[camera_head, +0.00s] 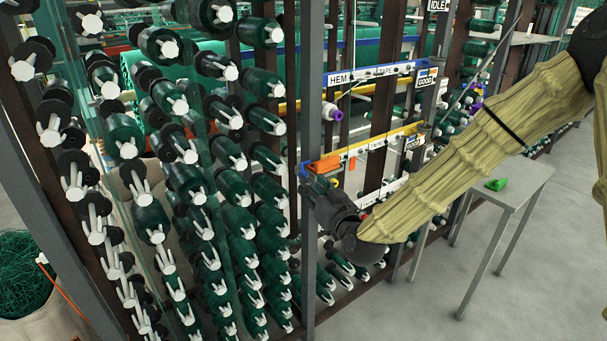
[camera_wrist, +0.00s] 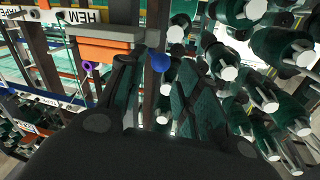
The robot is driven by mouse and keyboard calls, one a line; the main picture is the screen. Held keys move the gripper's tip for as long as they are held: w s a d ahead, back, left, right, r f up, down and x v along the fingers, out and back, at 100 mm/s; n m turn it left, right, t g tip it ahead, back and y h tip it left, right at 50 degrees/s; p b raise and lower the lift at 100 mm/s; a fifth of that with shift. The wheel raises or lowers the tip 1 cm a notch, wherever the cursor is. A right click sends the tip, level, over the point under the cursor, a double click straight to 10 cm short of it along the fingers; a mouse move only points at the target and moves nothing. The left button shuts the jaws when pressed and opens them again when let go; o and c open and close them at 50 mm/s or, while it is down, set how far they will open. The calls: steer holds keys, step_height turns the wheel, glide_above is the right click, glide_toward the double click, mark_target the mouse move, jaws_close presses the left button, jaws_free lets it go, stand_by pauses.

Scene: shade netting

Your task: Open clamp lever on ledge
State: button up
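An orange block (camera_head: 326,163) sits at the left end of the yellow tape rail, beside a grey upright post; in the wrist view the orange block (camera_wrist: 104,44) is at upper left. A small blue part (camera_head: 305,169) sits at its left end. The rest of the lever is hidden. My gripper (camera_head: 320,188) is just below the orange block; in the wrist view my gripper (camera_wrist: 160,78) is open around the knob. Contact cannot be told.
Racks of dark green spools (camera_head: 235,220) with white ends stand left of the post and close on the right of the wrist view. A grey side table (camera_head: 515,183) holding a green object (camera_head: 497,184) stands at right. The floor beside it is clear.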

mark_target(303, 173)
steer(key=shift+p+x, duration=0.65)
steer(key=shift+x, duration=2.55)
jaws_close()
